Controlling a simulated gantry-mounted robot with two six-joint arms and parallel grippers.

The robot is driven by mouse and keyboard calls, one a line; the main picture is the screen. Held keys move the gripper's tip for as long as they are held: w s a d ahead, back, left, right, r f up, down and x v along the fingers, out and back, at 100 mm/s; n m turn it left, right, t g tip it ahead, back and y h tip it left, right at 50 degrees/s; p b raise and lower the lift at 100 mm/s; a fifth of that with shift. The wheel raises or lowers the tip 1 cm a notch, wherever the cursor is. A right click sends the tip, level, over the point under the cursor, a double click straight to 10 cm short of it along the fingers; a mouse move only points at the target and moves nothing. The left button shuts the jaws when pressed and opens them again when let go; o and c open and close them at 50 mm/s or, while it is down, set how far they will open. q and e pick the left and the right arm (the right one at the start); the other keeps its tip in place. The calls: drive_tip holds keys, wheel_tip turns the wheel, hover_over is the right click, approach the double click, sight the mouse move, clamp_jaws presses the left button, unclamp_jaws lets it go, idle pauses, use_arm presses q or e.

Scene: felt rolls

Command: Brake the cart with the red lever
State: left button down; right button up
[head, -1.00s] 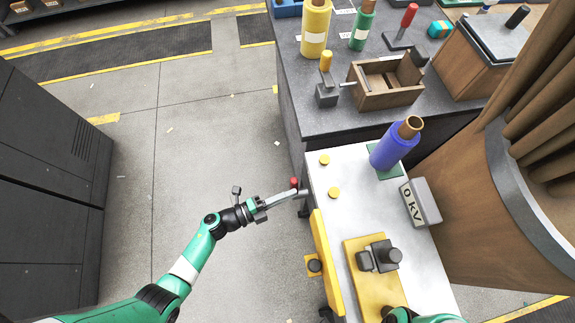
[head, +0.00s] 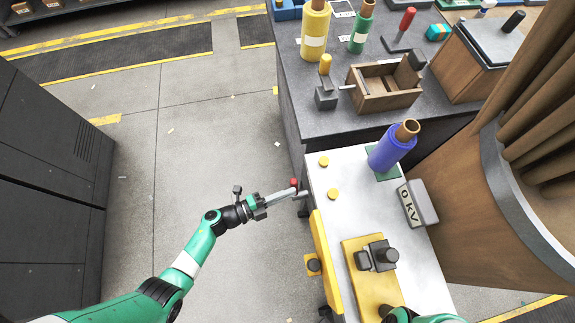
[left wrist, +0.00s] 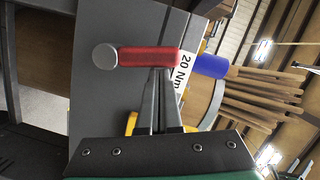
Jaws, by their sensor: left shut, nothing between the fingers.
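The red lever grip (head: 293,182) is at the left side of the white-topped cart (head: 325,210), near its far left corner. In the left wrist view the red lever (left wrist: 150,58) is a bar lying sideways with a round grey end, just past my fingertips. My left gripper (head: 293,192) is shut and empty, its long grey fingers pointing right toward the lever. The left gripper's fingers (left wrist: 165,82) also show in the left wrist view, close below the red bar; whether they touch it I cannot tell. My right gripper is not seen.
A dark bench (head: 300,105) with rolls and a wooden box (head: 385,88) is behind. Dark cabinets (head: 45,190) stand at left. The floor (head: 190,130) between is open.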

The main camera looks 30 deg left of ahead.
use_arm(q)
drive_tip(key=w+a+n, duration=0.1)
drive_tip(key=n, duration=0.1)
drive_tip(key=w+a+f+n+g+p, duration=0.1)
drive_tip(key=n, duration=0.1)
drive_tip(key=w+a+n+g+p, duration=0.1)
drive_tip(key=n, duration=0.1)
drive_tip(key=shift+w+a+f+h, duration=0.3)
drive_tip(key=shift+w+a, duration=0.1)
idle(0.4)
idle(0.4)
wheel_tip(320, 180, up, 5)
drive_tip(key=s+d+p, duration=0.1)
drive_tip(key=p, duration=0.4)
drive_tip(key=f+p+v, duration=0.2)
drive_tip(key=v, duration=0.7)
drive_tip(key=shift+s+a+r+p, duration=0.2)
drive_tip(key=shift+s+r+p, duration=0.15)
drive_tip(key=shift+s+r, duration=0.15)
